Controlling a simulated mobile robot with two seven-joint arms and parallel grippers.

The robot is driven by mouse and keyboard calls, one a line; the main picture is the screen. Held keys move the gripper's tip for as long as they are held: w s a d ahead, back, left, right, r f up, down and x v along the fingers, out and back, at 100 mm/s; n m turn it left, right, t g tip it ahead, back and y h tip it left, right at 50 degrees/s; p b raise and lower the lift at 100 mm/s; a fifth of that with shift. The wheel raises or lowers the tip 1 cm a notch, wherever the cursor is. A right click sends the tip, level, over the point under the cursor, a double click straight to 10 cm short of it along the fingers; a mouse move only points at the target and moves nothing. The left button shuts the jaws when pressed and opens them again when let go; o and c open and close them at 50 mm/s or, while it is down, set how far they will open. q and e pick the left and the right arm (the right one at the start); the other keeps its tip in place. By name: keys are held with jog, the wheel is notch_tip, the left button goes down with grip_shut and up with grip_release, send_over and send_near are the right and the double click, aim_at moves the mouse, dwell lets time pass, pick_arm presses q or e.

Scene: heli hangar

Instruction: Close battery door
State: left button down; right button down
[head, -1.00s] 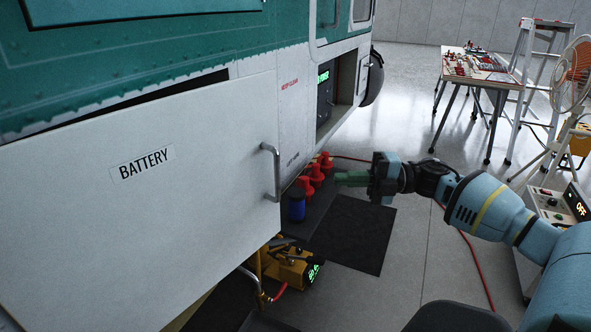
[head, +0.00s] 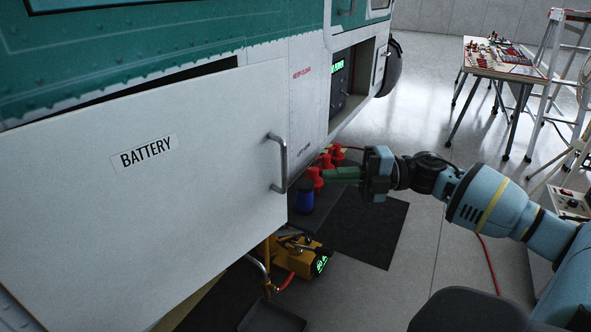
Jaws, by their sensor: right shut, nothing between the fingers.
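The white battery door (head: 100,220) with its "BATTERY" label fills the left of the head view. It stands partly open, with a dark gap along its top edge. Its grey bar handle (head: 280,163) is near its right edge. My right gripper (head: 330,174) is shut and empty, pointing left, to the right of the handle and apart from it in the picture. My left gripper is not in view.
A yellow unit (head: 296,258) sits under the door. An open compartment (head: 344,83) is farther along. A table (head: 504,60) and ladder (head: 557,90) stand at back right.

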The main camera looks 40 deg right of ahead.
aim_at(275, 170)
jog(key=w+a, duration=0.1)
jog(key=w, duration=0.1)
jog(key=w+a, duration=0.2)
jog(key=w+a+p, duration=0.1)
jog(key=w, duration=0.1)
jog(key=shift+w+a+r, duration=0.1)
jog(key=shift+a, duration=0.3)
jog(key=shift+w+a, duration=0.1)
jog(key=shift+w, duration=0.3)
